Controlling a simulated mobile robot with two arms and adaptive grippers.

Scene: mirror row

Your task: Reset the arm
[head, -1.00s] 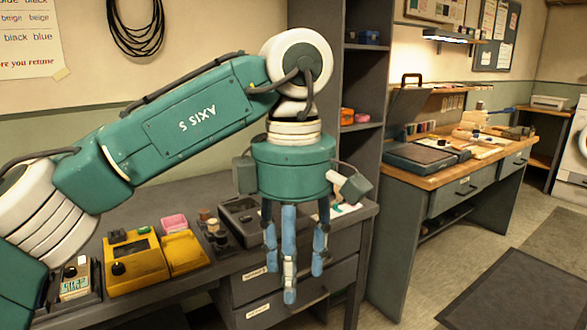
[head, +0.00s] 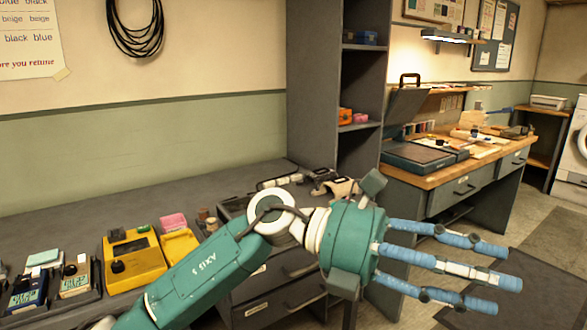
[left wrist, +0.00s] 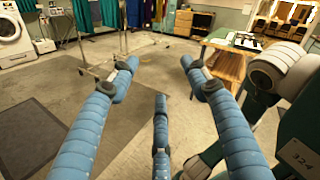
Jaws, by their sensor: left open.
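My left gripper (head: 465,270) is in the head view at the lower right, at the end of my teal left arm. Its blue segmented fingers point right, spread apart, with nothing between them. In the left wrist view the gripper (left wrist: 160,88) is open and empty, its fingers reaching out over the bare floor. The left arm comes in from the bottom edge and passes in front of the grey bench's drawers. My right gripper does not show in the head view.
A grey bench (head: 190,195) holds a yellow device (head: 135,262) and other small instruments. A wooden-topped desk (head: 440,178) stands behind at the right. A dark mat (head: 515,290) lies on the floor. The left wrist view shows a wheeled rack (left wrist: 100,65) and open floor.

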